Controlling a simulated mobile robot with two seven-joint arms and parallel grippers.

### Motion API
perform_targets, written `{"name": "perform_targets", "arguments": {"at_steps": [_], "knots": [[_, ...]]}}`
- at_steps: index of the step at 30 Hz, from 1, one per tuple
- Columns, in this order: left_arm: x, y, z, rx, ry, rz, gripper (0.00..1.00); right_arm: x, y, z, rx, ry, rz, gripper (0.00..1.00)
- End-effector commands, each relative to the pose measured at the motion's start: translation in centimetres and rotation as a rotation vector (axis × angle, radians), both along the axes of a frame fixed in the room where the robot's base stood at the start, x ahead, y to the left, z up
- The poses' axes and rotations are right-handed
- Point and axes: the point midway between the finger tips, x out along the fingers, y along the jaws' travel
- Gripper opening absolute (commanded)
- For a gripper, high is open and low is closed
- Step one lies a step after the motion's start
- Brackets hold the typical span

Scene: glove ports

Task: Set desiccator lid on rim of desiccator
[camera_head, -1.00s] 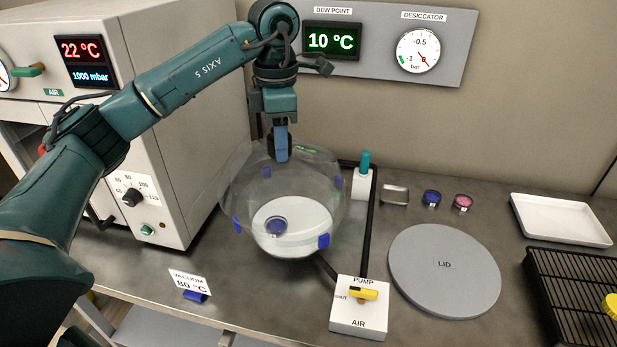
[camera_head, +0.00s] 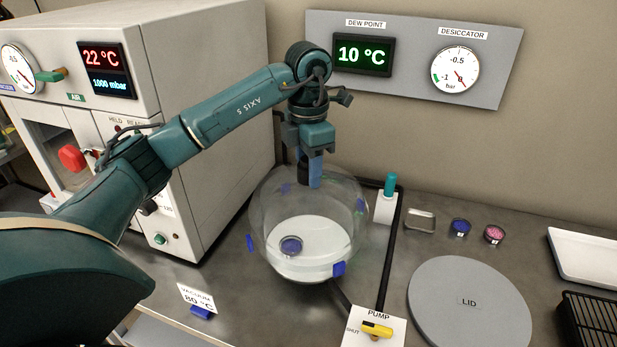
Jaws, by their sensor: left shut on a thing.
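The desiccator (camera_head: 310,272) is a clear glass bowl on the bench with a white plate inside and blue clips around its rim. A dish with blue contents (camera_head: 291,245) sits on the plate. My left gripper (camera_head: 315,172) points down above the bowl, shut on the top of the clear domed desiccator lid (camera_head: 268,205). The lid looks roughly level over the bowl. The glass is so see-through that I cannot tell whether its edge touches the rim. My right gripper is not in view.
A grey round mat marked LID (camera_head: 465,318) lies empty at right. Small dishes (camera_head: 460,228), a white tray (camera_head: 590,255) and a black rack (camera_head: 592,325) lie further right. The oven (camera_head: 190,130) stands at left.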

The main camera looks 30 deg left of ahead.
Motion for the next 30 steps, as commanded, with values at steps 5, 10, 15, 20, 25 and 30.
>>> {"name": "perform_targets", "arguments": {"at_steps": [5,10,15,20,25,30], "knots": [[0.0,0.0,-2.2,-0.001,-0.001,0.001,0.0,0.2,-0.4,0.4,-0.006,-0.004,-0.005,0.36],[0.0,0.0,-2.3,-0.001,-0.003,0.0,0.0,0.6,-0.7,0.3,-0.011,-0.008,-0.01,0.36],[0.0,0.0,-2.7,-0.001,-0.002,0.0,0.0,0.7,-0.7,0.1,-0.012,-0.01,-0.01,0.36],[0.0,0.0,-3.1,-0.001,-0.002,0.0,0.0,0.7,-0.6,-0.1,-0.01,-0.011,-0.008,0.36],[0.0,0.0,-3.6,-0.001,-0.002,0.001,0.0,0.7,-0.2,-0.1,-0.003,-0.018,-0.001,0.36],[0.0,0.0,-3.7,-0.001,0.001,0.0,0.43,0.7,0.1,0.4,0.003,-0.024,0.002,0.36]]}}
